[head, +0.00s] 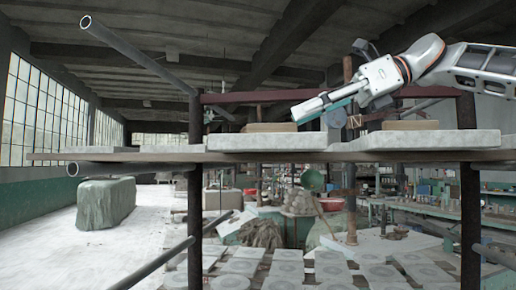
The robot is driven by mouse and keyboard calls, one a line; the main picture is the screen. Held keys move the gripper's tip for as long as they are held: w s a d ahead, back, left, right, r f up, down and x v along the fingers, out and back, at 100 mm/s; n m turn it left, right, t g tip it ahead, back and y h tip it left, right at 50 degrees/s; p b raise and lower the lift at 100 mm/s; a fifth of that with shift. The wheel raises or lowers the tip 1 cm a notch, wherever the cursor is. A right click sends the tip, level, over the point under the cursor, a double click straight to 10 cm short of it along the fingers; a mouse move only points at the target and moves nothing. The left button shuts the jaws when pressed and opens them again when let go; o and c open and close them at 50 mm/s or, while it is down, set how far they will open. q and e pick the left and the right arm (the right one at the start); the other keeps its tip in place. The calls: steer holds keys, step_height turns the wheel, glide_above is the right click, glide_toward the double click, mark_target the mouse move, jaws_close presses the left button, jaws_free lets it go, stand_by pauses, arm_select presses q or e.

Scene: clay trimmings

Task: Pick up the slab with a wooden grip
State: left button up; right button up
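A pale grey slab (268,143) lies flat on the upper wooden board, near the middle of the head view. A tan wooden grip (270,127) shows on top of it. A second pale slab (440,140) lies to its right, with a similar tan wooden block (410,125) on it. My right gripper (318,108) comes in from the right above the shelf. Its fingers point left and slightly down, close to the right end of the middle slab's grip in the picture. I see no slab held. Its finger opening is unclear from this side. My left gripper is not in view.
A thin, plain slab (95,149) lies on the board (60,157) at the left. Dark metal posts (195,215) and projecting pipes (125,48) frame the rack. Several tiles (285,270) lie below. A covered block (106,203) stands on the floor at the left.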

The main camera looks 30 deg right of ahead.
mark_target(272, 124)
steer(key=shift+w+a+f, duration=0.25)
steer(key=shift+a+f, duration=0.05)
steer(key=shift+a, duration=0.35)
steer(key=x, duration=0.6)
steer(key=shift+w+d+r+p, duration=0.1)
steer(key=shift+w+r+p, duration=0.2)
steer(key=shift+p, duration=0.1)
steer(key=shift+d, duration=0.1)
jaws_close()
steer(key=shift+r, duration=0.15)
